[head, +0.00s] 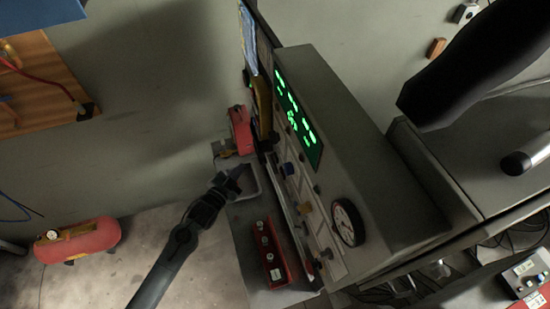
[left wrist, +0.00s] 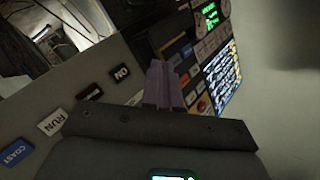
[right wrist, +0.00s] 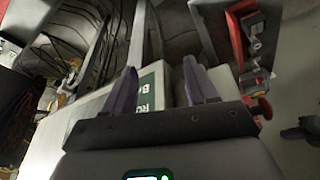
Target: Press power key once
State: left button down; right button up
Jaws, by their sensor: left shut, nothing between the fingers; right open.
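My left gripper (head: 238,177) is shut and empty, in front of the console (head: 335,115) with the green display. In the left wrist view its closed fingers (left wrist: 163,68) point at a panel (left wrist: 197,62) with several dark and coloured keys. The fingertips overlap its near edge, so I cannot tell whether they touch a key. I cannot read which key is the power key; part of the panel is hidden behind the fingers. My right gripper (right wrist: 163,80) is open and empty in the right wrist view, over a pale surface with a green sign (right wrist: 150,90).
Plates reading RUN (left wrist: 52,122) and COAST (left wrist: 16,152) lie left of my left fingers. A red box with knobs (head: 270,253) stands below the left gripper. A red tank (head: 78,240) is on the floor.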

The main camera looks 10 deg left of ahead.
aim_at(276, 158)
pick_arm(q)
jog(key=shift+d, duration=0.15)
jog(key=w+d+b, duration=0.3)
jog(key=w+d, duration=0.1)
jog(key=d, duration=0.3)
jog(key=shift+w, duration=0.3)
jog(key=shift+d, duration=0.1)
dwell(0.7)
dwell(0.8)
jog(key=shift+w+d, duration=0.1)
jog(key=shift+d, duration=0.05)
dwell(0.4)
jog(key=shift+w+d, duration=0.15)
jog(key=shift+d, duration=0.1)
